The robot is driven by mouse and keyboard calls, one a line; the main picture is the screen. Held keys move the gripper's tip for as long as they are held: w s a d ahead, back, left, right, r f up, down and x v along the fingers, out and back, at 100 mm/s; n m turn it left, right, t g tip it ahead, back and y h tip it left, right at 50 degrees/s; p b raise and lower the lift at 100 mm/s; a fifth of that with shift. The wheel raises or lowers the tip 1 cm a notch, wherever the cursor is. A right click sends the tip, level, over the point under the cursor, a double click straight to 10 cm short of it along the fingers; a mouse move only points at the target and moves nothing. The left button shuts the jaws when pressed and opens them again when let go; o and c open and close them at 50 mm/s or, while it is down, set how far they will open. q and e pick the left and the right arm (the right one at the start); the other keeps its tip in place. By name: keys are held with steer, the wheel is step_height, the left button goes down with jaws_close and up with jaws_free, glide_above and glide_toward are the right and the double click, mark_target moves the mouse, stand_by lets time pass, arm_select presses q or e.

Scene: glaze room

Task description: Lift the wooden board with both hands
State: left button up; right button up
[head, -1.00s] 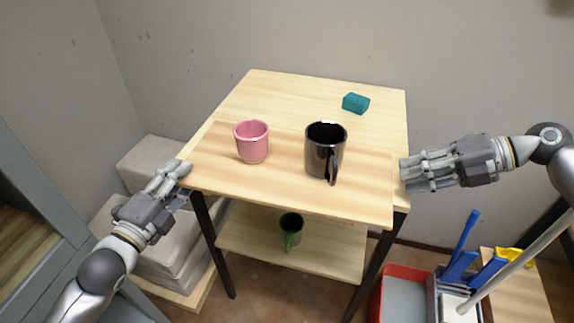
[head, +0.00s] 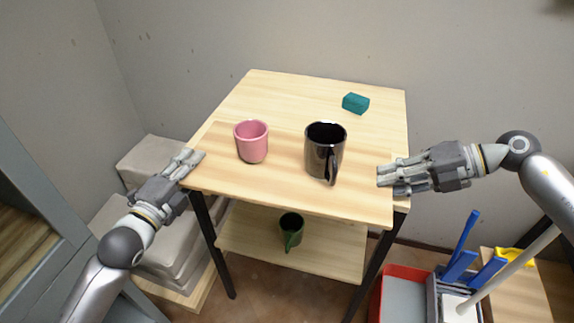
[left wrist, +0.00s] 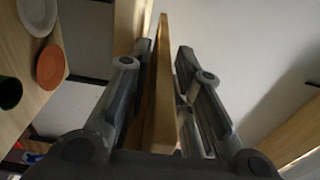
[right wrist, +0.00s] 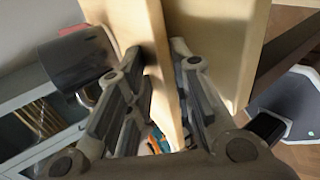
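The wooden board (head: 270,187) lies flat along the front of the wooden table (head: 290,92). A pink cup (head: 252,142) and a shiny black mug (head: 318,150) stand on it. My left gripper (head: 194,160) is at the board's left end; in the left wrist view the board's edge (left wrist: 164,85) lies between its spread fingers. My right gripper (head: 385,178) is at the right end; in the right wrist view the board (right wrist: 160,70) lies between its spread fingers. Both look open around the board, with gaps beside it.
A teal block (head: 355,103) sits on the table behind the board. A green mug (head: 291,228) is on the lower shelf (head: 325,256). A red bin (head: 398,290) and blue-handled tools (head: 462,262) stand at the lower right. Grey stacked blocks (head: 160,160) are at left.

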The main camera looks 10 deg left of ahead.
arm_select(q)
jaws_close()
arm_select(e)
jaws_close()
